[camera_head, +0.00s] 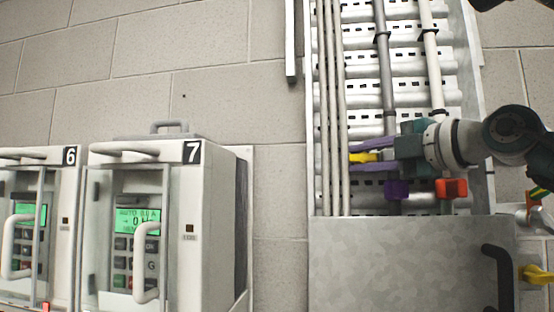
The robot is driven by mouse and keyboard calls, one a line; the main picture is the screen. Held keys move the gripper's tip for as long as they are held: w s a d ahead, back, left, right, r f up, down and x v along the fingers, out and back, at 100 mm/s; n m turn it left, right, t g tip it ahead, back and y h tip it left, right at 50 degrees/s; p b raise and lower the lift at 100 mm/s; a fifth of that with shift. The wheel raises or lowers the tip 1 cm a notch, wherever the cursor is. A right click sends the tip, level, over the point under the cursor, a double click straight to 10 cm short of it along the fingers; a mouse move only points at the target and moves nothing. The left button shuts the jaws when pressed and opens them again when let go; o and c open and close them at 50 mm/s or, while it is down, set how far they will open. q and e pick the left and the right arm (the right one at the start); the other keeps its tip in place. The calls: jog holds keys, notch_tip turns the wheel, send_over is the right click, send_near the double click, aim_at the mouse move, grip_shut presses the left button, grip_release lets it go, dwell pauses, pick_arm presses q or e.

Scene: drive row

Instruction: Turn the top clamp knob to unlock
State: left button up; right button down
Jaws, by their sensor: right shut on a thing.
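My right gripper (362,156) reaches in from the right, in front of the cable tray. Its two purple fingers are shut on a small yellow knob (362,157), which I take to be the top clamp knob. Only a small part of the knob shows between the fingers, and its turn angle cannot be read. Just below the gripper are a purple block (397,189) and a red block (452,188), with a pale piece between them. My left gripper is not in view.
Drive units 7 (212,205) and 6 (70,190) stand at the left with handles and lit green screens. A slotted cable tray (360,95) carries several vertical cables. A grey metal panel (405,265) lies below the gripper. A black handle (505,275) and another yellow knob (537,274) are lower right.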

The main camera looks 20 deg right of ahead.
dwell(0.3)
jog(key=shift+r+n+g+p, duration=0.25)
jog(key=shift+n+g+p, duration=0.35)
jog(key=shift+p, duration=0.5)
jog(key=shift+r+n+g+h+p, duration=0.1)
jog(key=shift+n+g+h+p, duration=0.35)
jog(key=shift+p, duration=0.4)
jog(key=n+g+h+p, duration=0.1)
jog(key=n+g+p, duration=0.1)
jog(key=p, duration=0.1)
jog(key=shift+n+g+h, duration=0.25)
jog(key=shift+g+h, duration=0.1)
jog(key=shift+n+g+h+p, duration=0.8)
jog(key=shift+n+g+h, duration=0.2)
jog(key=shift+g+h, duration=0.2)
jog(key=shift+f+n+g+h, duration=0.25)
jog(key=shift+n+g+h, duration=0.35)
jog(key=shift+g+h, duration=0.15)
jog(key=shift+n+g+h, duration=0.55)
jog(key=shift+n+h, duration=0.05)
jog(key=shift+h, duration=0.45)
jog(key=shift+f, duration=0.1)
